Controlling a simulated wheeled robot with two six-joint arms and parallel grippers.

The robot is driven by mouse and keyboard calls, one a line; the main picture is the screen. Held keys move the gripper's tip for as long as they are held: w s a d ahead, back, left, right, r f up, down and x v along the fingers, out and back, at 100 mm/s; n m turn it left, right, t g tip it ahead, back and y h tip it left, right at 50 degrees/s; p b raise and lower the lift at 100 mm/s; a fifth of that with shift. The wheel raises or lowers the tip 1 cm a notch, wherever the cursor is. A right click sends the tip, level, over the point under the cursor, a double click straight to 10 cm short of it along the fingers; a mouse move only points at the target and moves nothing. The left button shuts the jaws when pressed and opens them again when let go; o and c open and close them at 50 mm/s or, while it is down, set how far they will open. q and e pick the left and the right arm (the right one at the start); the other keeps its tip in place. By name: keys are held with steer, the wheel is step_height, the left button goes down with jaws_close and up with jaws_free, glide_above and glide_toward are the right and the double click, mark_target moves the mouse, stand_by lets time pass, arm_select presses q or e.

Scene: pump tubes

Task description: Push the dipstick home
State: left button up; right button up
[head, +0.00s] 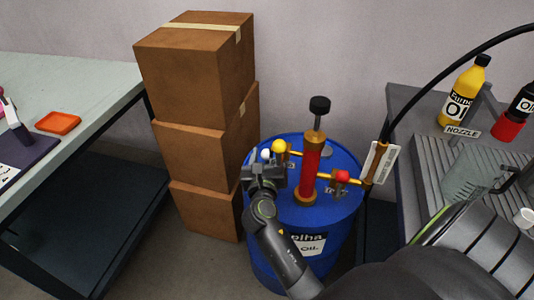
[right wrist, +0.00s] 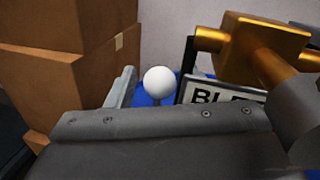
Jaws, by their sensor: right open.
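A white ball knob (head: 266,154) on a short dark stem stands on the top of a blue drum (head: 330,207); it looks like the dipstick's handle. In the right wrist view the white ball (right wrist: 159,81) shows just past my gripper body, between the fingers. My right gripper (head: 264,170) is open, low over the drum's left side, close to the ball. I cannot tell whether it touches the ball. The lower stem is hidden behind the gripper. My left gripper is not in view.
Stacked cardboard boxes (head: 195,160) stand close on the left. A grey bench (head: 405,100) with bottles is at right.

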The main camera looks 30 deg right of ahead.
jaws_close()
steer(key=shift+f, duration=0.25)
step_height(320, 180, down, 2)
steer(key=shift+f+b, duration=0.2)
steer(key=shift+b, duration=0.5)
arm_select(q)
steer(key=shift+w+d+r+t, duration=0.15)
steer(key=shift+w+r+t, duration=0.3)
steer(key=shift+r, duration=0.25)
arm_select(e)
steer(key=shift+f, duration=0.3)
jaws_free()
steer(key=shift+f, duration=0.1)
